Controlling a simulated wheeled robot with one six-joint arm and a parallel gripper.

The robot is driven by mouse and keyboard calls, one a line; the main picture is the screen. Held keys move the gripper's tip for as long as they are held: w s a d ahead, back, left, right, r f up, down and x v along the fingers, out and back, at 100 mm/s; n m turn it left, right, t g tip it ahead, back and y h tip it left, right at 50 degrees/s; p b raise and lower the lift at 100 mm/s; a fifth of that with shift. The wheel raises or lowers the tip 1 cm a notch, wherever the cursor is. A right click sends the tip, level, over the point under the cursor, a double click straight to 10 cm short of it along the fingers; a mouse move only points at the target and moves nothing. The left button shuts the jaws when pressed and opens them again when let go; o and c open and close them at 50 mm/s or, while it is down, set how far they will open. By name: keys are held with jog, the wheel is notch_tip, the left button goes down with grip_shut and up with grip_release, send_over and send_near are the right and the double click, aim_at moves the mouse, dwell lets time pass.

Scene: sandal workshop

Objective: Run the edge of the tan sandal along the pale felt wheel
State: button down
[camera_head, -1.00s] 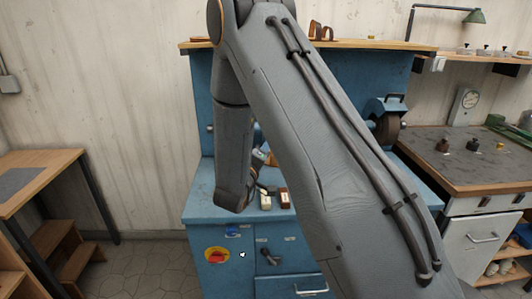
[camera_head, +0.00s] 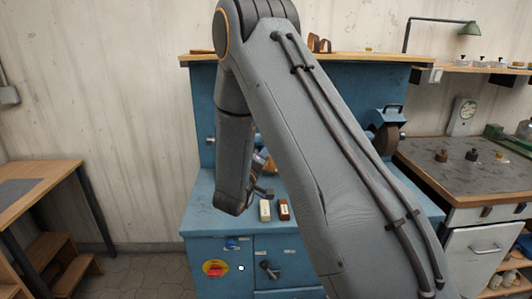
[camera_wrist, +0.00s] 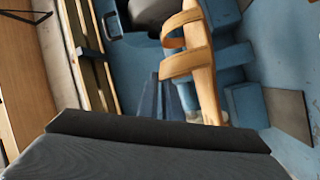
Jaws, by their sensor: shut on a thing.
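The tan sandal (camera_wrist: 203,75) shows in the wrist view as a long tan sole with broad straps, its length running up and down the picture. My gripper (camera_head: 262,190) is shut on the sandal, low over the blue bench; my arm hides most of it in the head view. The dark gripper body fills the bottom of the wrist view and covers the grip. I cannot make out the pale felt wheel; the middle of the blue machine (camera_head: 349,95) is behind my arm. A dark brown wheel (camera_head: 386,140) shows at its right end.
A wooden shelf (camera_head: 375,57) tops the blue back panel. A grey-topped counter (camera_head: 465,170) stands right, a wooden table (camera_head: 35,185) left.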

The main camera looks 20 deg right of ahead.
jog(key=shift+w+d+r, duration=0.1)
jog(key=shift+w+d, duration=0.05)
jog(key=shift+w, duration=0.3)
jog(key=shift+w+d+r, duration=0.1)
jog(key=shift+w, duration=0.3)
dwell(1.0)
jog(key=shift+a, duration=0.2)
dwell(0.6)
jog(key=shift+w+a+r+b, duration=0.1)
jog(key=shift+a+b, duration=0.3)
jog(key=shift+a, duration=0.35)
jog(key=shift+h, duration=0.4)
jog(key=shift+s+a+p, duration=0.1)
jog(key=shift+s+p, duration=0.2)
jog(key=shift+s, duration=0.05)
jog(key=shift+w, duration=0.25)
dwell(1.3)
jog(key=shift+w+a, duration=0.1)
jog(key=shift+a, duration=0.15)
dwell(0.5)
jog(key=shift+a, duration=0.35)
jog(key=shift+w+a, duration=0.15)
jog(key=shift+a, duration=0.05)
dwell(1.0)
